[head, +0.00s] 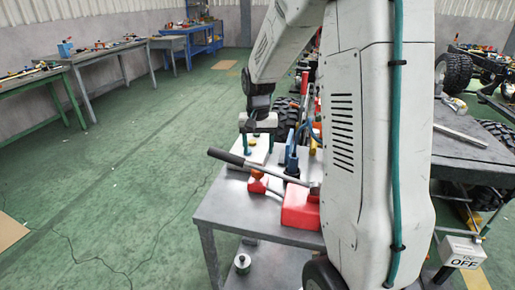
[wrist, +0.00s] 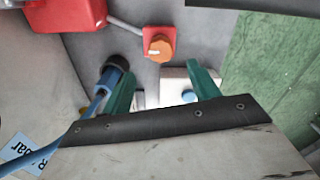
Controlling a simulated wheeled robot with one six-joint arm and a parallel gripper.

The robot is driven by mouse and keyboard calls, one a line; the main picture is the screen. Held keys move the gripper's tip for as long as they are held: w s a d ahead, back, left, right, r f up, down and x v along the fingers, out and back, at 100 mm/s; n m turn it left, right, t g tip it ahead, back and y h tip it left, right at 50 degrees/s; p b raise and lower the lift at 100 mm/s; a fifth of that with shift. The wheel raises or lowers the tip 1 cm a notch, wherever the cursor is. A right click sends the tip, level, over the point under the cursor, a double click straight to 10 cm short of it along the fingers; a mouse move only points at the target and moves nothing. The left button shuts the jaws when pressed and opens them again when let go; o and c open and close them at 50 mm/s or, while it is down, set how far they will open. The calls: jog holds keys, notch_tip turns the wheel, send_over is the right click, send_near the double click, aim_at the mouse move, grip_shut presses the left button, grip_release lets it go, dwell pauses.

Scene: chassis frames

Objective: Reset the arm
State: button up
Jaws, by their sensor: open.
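My gripper (head: 258,143) hangs pointing down over the left part of a small grey metal table (head: 210,212). In the wrist view its two green fingers stand apart, with my gripper (wrist: 162,80) open and nothing clearly held between them. A white block (wrist: 177,78) with a blue round part lies under and between the fingers in that view. My large white arm link fills the middle of the head view and hides the table's right part.
On the table are a red box (head: 300,208), a small red block with an orange knob (head: 257,183), a black-handled tool (head: 232,158) and a blue upright piece (head: 291,160). A vehicle chassis (head: 475,70) stands right. Green floor (head: 120,170) at left is mostly clear.

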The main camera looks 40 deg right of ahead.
jog(key=shift+n, duration=0.9)
jog(key=s+a+r, duration=0.2)
jog(key=a+r, duration=0.1)
jog(key=s+a+r, duration=0.3)
jog(key=shift+s+r, duration=0.25)
jog(key=shift+r, duration=0.05)
jog(key=s+a+r+n, duration=0.2)
jog(key=s+a, duration=0.1)
jog(key=s, duration=0.4)
jog(key=s+a+r+n, duration=0.1)
jog(key=s+a+n, duration=0.1)
jog(key=s+a, duration=0.2)
jog(key=s+a+r+n+t, duration=0.1)
jog(key=s+a, duration=0.3)
jog(key=s, duration=0.7)
jog(key=shift+r+n, duration=0.4)
jog(key=shift+r, duration=0.45)
